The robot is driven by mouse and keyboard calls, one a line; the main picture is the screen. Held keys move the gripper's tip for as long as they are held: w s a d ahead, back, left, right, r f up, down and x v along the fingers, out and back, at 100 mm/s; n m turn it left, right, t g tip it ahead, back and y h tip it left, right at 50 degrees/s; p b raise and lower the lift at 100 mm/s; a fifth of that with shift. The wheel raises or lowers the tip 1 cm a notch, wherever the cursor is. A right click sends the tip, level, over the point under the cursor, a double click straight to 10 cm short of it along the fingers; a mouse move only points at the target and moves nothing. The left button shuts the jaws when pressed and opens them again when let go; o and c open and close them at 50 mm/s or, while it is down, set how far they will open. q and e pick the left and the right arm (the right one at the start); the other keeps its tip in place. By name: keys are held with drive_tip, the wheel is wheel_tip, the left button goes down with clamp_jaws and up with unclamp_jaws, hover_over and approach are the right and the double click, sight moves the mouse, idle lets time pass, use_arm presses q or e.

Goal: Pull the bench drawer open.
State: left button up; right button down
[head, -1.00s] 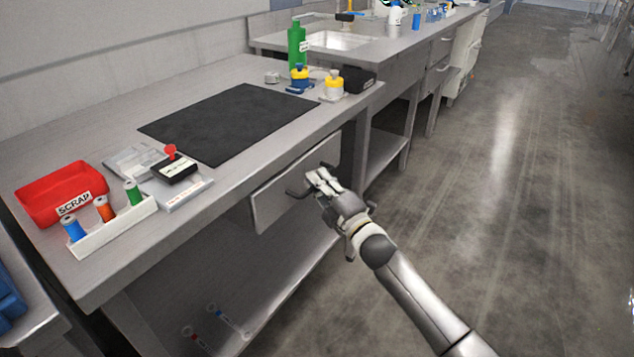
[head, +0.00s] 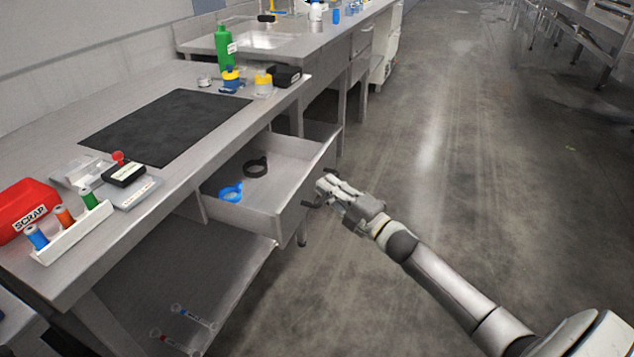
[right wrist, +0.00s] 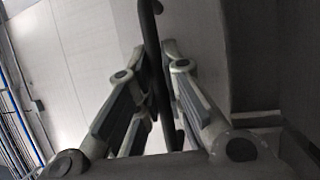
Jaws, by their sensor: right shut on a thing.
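The bench drawer (head: 262,208) is pulled out from under the bench top, and its inside shows. A blue ring-shaped thing (head: 231,192) and a black ring-shaped thing (head: 255,167) lie in it. My right gripper (head: 324,190) is at the drawer's front, shut on the dark bar handle (head: 310,204). In the right wrist view the handle (right wrist: 152,45) runs between the two fingers (right wrist: 160,85). My left gripper is not in view.
The bench top (head: 130,215) holds a black mat (head: 165,125), a red scrap bin (head: 22,208), a rack of spools (head: 72,232) and a green bottle (head: 224,48). A lower shelf (head: 215,265) lies under the drawer. The floor to the right (head: 460,170) is clear.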

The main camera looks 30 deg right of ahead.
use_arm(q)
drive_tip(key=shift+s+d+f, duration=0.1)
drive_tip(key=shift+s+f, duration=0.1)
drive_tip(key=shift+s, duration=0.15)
use_arm(e)
drive_tip(key=shift+s+d, duration=0.25)
drive_tip(key=shift+s, duration=0.1)
drive_tip(key=c, duration=1.5)
unclamp_jaws()
drive_tip(key=shift+s, duration=0.1)
drive_tip(key=v, duration=1.2)
